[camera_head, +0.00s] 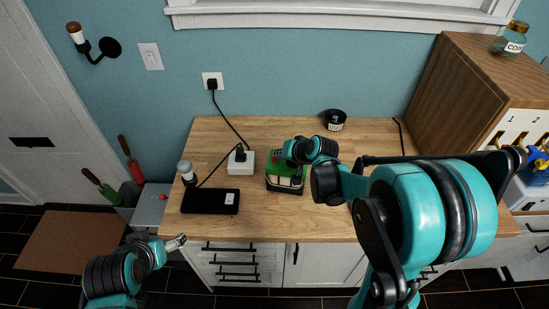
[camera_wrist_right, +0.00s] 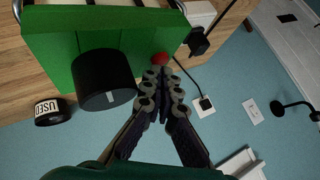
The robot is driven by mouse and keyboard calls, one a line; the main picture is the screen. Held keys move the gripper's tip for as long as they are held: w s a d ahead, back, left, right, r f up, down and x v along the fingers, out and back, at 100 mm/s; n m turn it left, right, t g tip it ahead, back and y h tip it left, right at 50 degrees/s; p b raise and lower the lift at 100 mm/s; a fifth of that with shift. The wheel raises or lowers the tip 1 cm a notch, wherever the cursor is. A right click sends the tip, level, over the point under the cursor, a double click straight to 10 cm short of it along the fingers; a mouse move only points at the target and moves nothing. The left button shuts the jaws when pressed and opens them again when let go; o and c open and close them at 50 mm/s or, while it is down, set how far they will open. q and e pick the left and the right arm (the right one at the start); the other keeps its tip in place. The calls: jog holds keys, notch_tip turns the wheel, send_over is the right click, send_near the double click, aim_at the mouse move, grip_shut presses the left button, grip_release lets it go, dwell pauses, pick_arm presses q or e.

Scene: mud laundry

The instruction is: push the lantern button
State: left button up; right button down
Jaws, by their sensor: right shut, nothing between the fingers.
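The lantern appears as a green boxy body (camera_head: 285,184) on the wooden counter, with a small red button (camera_head: 275,158) on its top. In the right wrist view the green body (camera_wrist_right: 40,50) fills the upper left, with a black cylinder (camera_wrist_right: 103,80) on it. The red button (camera_wrist_right: 160,58) is just beyond my right fingertips (camera_wrist_right: 158,75), which are shut and empty. I cannot tell whether they touch it. In the head view my right gripper (camera_head: 289,150) is over the lantern and partly hides it. My left gripper (camera_head: 176,243) is low at the counter's front left edge.
A white power block (camera_head: 241,162) with cords and a black flat box (camera_head: 210,201) lie left of the lantern. A grey-topped cylinder (camera_head: 186,172) stands by the box. A black container (camera_head: 335,120) is at the back. A wooden cabinet (camera_head: 455,85) is at right.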

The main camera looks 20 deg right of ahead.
jog(key=shift+r+p, duration=0.5)
jog(key=shift+r, duration=0.15)
notch_tip(320, 180, up, 6)
jog(key=p, duration=0.4)
dwell(0.3)
dwell(0.4)
